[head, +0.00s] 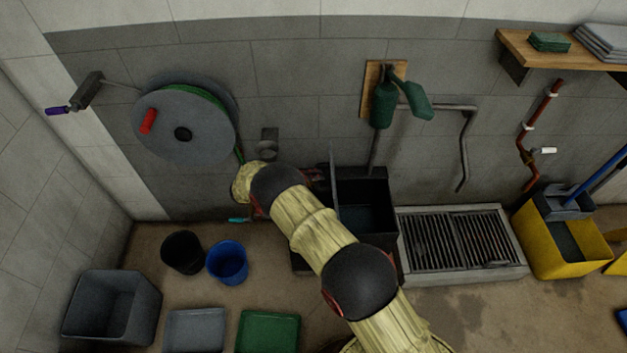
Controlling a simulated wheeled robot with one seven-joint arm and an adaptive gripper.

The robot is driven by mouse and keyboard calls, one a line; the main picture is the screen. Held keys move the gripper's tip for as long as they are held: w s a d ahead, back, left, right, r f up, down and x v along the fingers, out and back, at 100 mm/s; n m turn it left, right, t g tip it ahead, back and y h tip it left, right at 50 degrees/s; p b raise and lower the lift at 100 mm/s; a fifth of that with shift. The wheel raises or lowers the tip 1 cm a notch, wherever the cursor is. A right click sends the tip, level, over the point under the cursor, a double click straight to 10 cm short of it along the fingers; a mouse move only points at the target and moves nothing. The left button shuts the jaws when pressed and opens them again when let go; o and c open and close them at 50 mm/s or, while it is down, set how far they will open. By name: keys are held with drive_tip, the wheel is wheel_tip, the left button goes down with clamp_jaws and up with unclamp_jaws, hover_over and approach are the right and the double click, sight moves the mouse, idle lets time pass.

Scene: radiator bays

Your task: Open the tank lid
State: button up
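The black tank (375,180) stands against the back wall, left of the floor grate. Its right part is open at the top, and its dark inside shows. A thin dark panel (332,165), seen nearly edge-on, stands upright at the left of this opening and looks like the lid, raised. My arm crosses in front of the tank's left part and hides it. My gripper (318,177) is a small dark shape just left of the panel, partly behind my arm. I cannot tell whether it touches the panel, or whether its fingers are open or shut.
A hose reel (184,124) hangs on the wall at left. A green pump-like fitting (385,103) is above the tank. A grate (462,242) and a yellow mop bucket (562,245) stand at right. Buckets, including a blue one (227,263), and trays occupy the floor at left.

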drive_tip(key=shift+a+r, duration=0.1)
drive_tip(key=v, duration=1.1)
drive_tip(key=shift+s+a, duration=0.2)
drive_tip(key=shift+a, duration=0.15)
